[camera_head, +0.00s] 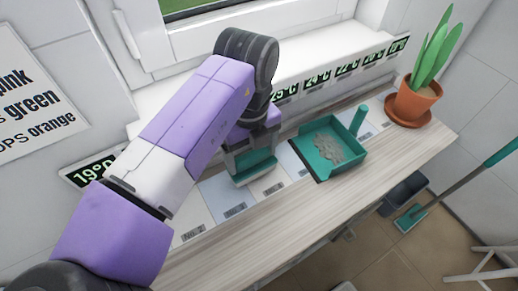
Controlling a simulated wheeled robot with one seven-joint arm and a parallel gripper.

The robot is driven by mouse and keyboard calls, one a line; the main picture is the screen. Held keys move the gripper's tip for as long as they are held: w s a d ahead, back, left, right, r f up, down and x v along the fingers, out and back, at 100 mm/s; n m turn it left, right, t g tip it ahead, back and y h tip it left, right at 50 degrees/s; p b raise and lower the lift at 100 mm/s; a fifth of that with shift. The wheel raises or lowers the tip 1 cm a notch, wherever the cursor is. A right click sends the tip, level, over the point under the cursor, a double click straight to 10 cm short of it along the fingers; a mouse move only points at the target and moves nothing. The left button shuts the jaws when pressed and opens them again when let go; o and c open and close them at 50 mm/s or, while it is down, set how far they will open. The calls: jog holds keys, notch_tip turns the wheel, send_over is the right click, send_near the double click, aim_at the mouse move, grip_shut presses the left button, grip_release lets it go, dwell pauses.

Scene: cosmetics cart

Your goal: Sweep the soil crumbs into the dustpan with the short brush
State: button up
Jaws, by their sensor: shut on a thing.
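The teal dustpan (352,160) lies on the wooden counter right of centre, its open edge toward the left and its handle at the upper right. Grey-brown soil crumbs (330,147) form a patch inside the pan. My gripper (252,156) points down at the counter, left of the dustpan and apart from it. It is shut on the short brush (254,173), whose teal lower part shows below the fingers. The brush's upper part is hidden by my gripper. I cannot tell whether the brush touches the counter.
Pale labelled cards (226,200) lie on the counter (285,216) around the brush. A potted plant (413,102) stands at the right end. Temperature displays line the back wall below the window. A long-handled teal broom (410,217) and a dark bin (402,191) are below the counter.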

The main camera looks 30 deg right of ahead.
jog(key=shift+a, duration=0.6)
jog(key=shift+d+f+p, duration=0.2)
jog(key=shift+d+p, duration=0.2)
jog(key=shift+d, duration=1.6)
jog(key=shift+s, duration=0.1)
jog(key=shift+r+p, duration=2.35)
jog(key=shift+r, duration=0.75)
jog(key=shift+r+p, duration=1.25)
jog(key=shift+r, duration=0.3)
jog(key=shift+f, duration=0.2)
